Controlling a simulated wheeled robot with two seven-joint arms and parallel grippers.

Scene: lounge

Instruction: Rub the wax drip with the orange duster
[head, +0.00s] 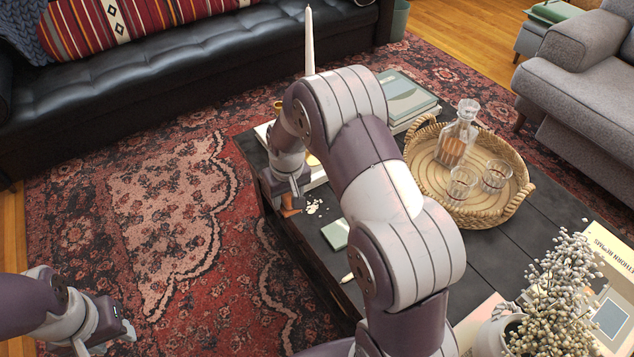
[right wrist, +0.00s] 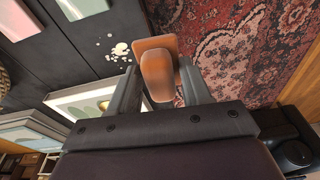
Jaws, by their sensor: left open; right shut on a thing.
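The wax drip (head: 316,207) is a cluster of small white spots on the dark table top (head: 478,258). It also shows in the right wrist view (right wrist: 121,48), just left of the duster. My right gripper (right wrist: 158,84) is shut on the orange duster (right wrist: 157,72), beside the wax drip and near the table's edge. In the head view only a small part of the duster (head: 290,205) shows under my right arm. I cannot tell whether the duster touches the table. My left gripper (head: 124,333) is open and empty over the rug at the lower left.
A wicker tray (head: 520,205) with a decanter (head: 457,135) and two glasses stands on the table. A white candle (head: 309,42) rises behind my right arm. A green coaster-like piece (head: 336,234) lies near the wax. A potted plant (head: 552,300) stands at front right.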

